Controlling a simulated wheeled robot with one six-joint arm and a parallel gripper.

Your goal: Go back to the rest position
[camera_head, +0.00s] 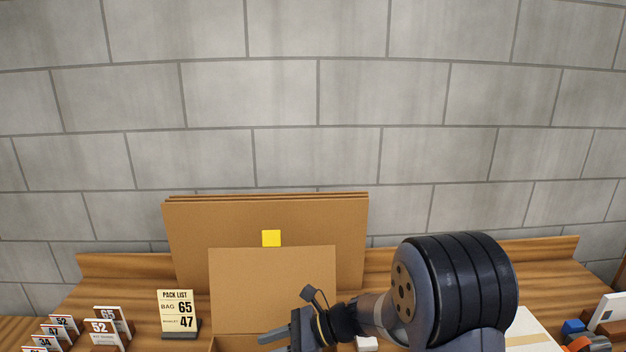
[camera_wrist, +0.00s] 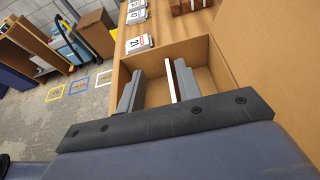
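My gripper (camera_head: 277,341) is low in the head view, pointing left in front of an open cardboard box (camera_head: 272,285); its lower part is cut off by the frame edge. In the wrist view, the two grey fingers of my gripper (camera_wrist: 158,75) stand apart over the inside of the box (camera_wrist: 207,50). A thin white strip (camera_wrist: 171,82) shows against the inner side of the right finger. A gap separates it from the left finger, and I cannot tell whether it is a card or part of the finger.
A pack list card (camera_head: 178,309) reading 65 and 47 stands left of the box. Several numbered boards (camera_head: 104,330) stand further left. Cardboard sheets (camera_head: 190,235) lean behind, with a yellow square (camera_head: 271,238). Coloured items (camera_head: 588,340) lie far right. A grey block wall closes the back.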

